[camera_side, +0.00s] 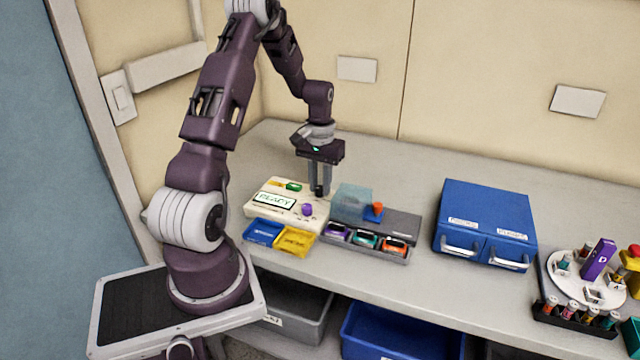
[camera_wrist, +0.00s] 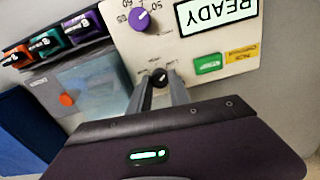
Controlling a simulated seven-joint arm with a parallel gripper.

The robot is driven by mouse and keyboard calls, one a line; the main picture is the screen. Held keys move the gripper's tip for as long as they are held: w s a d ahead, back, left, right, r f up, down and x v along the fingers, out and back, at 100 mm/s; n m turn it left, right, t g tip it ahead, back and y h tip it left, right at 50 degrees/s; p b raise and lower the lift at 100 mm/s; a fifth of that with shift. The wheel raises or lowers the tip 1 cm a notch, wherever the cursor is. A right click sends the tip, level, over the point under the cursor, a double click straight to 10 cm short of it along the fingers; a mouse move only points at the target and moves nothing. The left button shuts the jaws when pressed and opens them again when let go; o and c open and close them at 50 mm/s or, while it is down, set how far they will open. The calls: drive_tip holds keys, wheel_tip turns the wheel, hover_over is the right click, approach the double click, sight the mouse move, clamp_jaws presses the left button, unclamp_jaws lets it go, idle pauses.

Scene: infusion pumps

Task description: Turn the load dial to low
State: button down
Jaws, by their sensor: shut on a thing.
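The cream control panel (camera_side: 256,211) sits on the bench and also shows in the wrist view (camera_wrist: 122,47). A small black knob (camera_wrist: 159,75) stands at its back right corner, between my fingertips. My gripper (camera_side: 319,189) points down over that corner and is shut on the black knob; the wrist view shows a finger (camera_wrist: 160,86) on each side of it. A label by the knob is too covered to read, so I cannot tell its setting. A purple dial (camera_wrist: 139,19) with numbers around it sits apart from the fingers, also in the side view (camera_side: 307,210).
The panel's screen (camera_side: 274,199) reads READY, with a green button (camera_wrist: 208,64) near it. Blue (camera_side: 263,231) and yellow (camera_side: 296,240) trays lie in front. A pump rack (camera_side: 368,250) and translucent blue cover (camera_side: 351,203) stand close right. A blue cabinet (camera_side: 487,215) stands farther right.

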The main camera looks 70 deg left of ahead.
sight(320, 187)
drive_tip(key=shift+m, duration=0.6)
drive_tip(key=c, duration=1.2)
unclamp_jaws()
wheel_tip(320, 187, up, 6)
drive_tip(key=shift+r, duration=0.55)
